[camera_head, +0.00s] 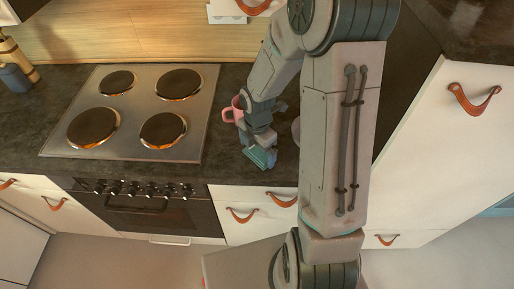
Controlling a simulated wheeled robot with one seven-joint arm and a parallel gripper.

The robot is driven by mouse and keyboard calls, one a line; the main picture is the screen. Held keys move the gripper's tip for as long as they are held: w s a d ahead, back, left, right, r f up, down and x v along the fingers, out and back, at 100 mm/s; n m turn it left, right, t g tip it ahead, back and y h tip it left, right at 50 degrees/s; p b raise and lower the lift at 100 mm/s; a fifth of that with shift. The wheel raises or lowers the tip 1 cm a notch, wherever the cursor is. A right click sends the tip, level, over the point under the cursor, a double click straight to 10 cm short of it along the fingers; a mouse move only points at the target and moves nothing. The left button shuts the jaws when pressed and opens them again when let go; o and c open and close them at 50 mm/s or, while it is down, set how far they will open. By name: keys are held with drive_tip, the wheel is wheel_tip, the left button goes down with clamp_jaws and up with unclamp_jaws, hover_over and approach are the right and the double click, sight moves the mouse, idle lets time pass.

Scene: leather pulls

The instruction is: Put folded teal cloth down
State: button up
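A small teal shape (264,160), which looks like the folded teal cloth, shows at the end of my arm, just above or on the dark countertop (232,172) near its front edge. My gripper (261,150) points down right at the cloth. The fingers are small and blend with the cloth, so I cannot tell whether they are closed on it or whether the cloth rests on the counter.
A pink mug (232,112) stands just left of my wrist. The steel hob (138,112) lies to the left. White drawers with leather pulls (243,215) are below the counter edge.

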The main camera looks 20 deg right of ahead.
sight(257, 152)
wheel_tip(257, 152, up, 12)
drive_tip(key=s+r+m+t, duration=0.2)
drive_tip(key=s+r+m, duration=0.3)
drive_tip(key=m, duration=0.6)
drive_tip(key=s+r+m+t, duration=0.2)
drive_tip(key=s+r+m, duration=0.3)
drive_tip(key=s+m, duration=0.4)
drive_tip(key=shift+d+r+m, duration=0.3)
drive_tip(key=shift+d+m, duration=0.1)
drive_tip(key=shift+m, duration=1.3)
drive_tip(key=shift+f, duration=0.4)
